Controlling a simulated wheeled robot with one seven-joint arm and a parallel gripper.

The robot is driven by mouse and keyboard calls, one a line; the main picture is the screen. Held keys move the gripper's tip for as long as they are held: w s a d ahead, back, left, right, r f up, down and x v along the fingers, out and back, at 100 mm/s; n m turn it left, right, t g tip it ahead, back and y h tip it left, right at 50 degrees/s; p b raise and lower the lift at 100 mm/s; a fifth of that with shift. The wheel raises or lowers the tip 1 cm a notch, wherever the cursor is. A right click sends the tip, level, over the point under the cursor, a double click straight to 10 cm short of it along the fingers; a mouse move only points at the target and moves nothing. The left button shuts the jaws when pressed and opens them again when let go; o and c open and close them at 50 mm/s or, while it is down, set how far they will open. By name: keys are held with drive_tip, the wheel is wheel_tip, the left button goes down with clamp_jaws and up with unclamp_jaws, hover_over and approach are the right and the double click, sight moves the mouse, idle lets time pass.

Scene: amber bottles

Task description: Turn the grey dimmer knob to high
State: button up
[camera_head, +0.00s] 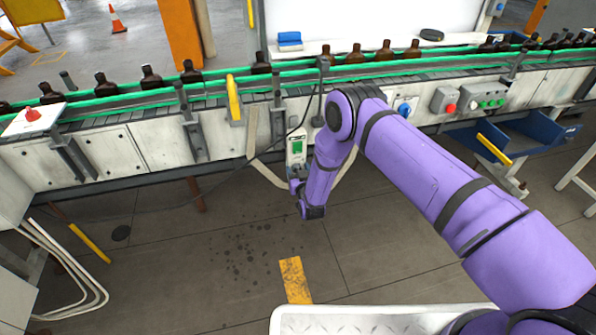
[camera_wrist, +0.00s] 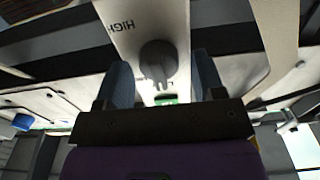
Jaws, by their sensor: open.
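The grey dimmer knob (camera_wrist: 158,62) shows in the wrist view on a white panel. The word HIGH (camera_wrist: 120,27) is printed upside down at its upper left. The knob's ridge points down in that view, near partly hidden lettering. My gripper (camera_wrist: 161,68) is open, with one finger on each side of the knob in the picture; I cannot tell whether they touch it. In the head view the white control box (camera_head: 297,136) with a green display (camera_head: 298,146) hangs at the conveyor's front. My gripper (camera_head: 296,186) is at its lower end, and the knob cannot be made out.
A conveyor with green rails (camera_head: 220,81) and brown bottles (camera_head: 151,77) runs above the box. A red knob (camera_head: 32,115) is at far left. A blue knob (camera_head: 404,109) and a button panel (camera_head: 484,97) are to the right. Open floor (camera_head: 200,240) lies in front.

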drive_tip(key=c, duration=0.9)
drive_tip(key=shift+m, duration=0.3)
drive_tip(key=m, duration=0.4)
drive_tip(key=shift+d, duration=0.25)
drive_tip(key=m, duration=1.2)
drive_tip(key=f+m, duration=0.1)
drive_tip(key=m, duration=0.6)
drive_tip(key=shift+m, duration=0.3)
